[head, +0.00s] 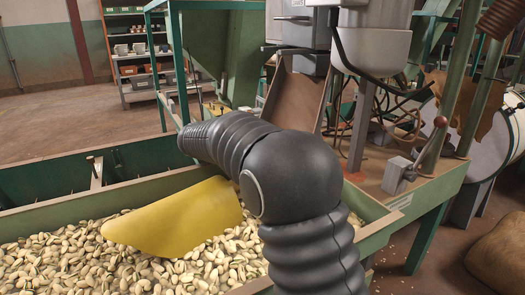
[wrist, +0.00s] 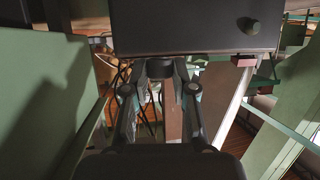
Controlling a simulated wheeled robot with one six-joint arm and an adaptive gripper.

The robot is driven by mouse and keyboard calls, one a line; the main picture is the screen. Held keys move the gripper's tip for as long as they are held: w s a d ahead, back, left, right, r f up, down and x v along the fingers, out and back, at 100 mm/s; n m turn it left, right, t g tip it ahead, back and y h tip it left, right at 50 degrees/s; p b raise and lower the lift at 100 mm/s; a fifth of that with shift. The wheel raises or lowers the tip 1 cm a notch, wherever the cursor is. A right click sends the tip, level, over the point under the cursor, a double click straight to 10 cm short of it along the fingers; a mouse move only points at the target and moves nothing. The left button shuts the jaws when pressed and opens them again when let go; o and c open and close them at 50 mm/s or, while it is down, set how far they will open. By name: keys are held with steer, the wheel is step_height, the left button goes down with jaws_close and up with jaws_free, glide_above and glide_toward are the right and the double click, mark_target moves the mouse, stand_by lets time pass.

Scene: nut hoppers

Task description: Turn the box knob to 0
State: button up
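In the wrist view a dark box (wrist: 190,28) fills the top middle. A small rounded dark knob (wrist: 248,26) sticks out of its right part; I cannot read any marks or its setting. My gripper (wrist: 162,82) is below the box's lower edge, left of and below the knob, with its fingers apart. A dark piece lies between the finger ends; I cannot tell what it is. The knob is apart from the fingers. In the head view my arm's dark links hide the gripper, and I cannot make out the knob there.
A green trough holds many pistachios (head: 60,262) and a yellow curved sheet (head: 175,220). Grey machine housings (head: 298,22) and a metal chute (head: 295,98) stand behind my arm. Cables hang at the right. Green panels (wrist: 45,90) flank the left of the wrist view.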

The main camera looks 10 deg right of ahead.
steer(key=o, duration=0.4)
steer(key=shift+o, duration=0.2)
steer(key=v, duration=1.2)
steer(key=shift+r, duration=0.1)
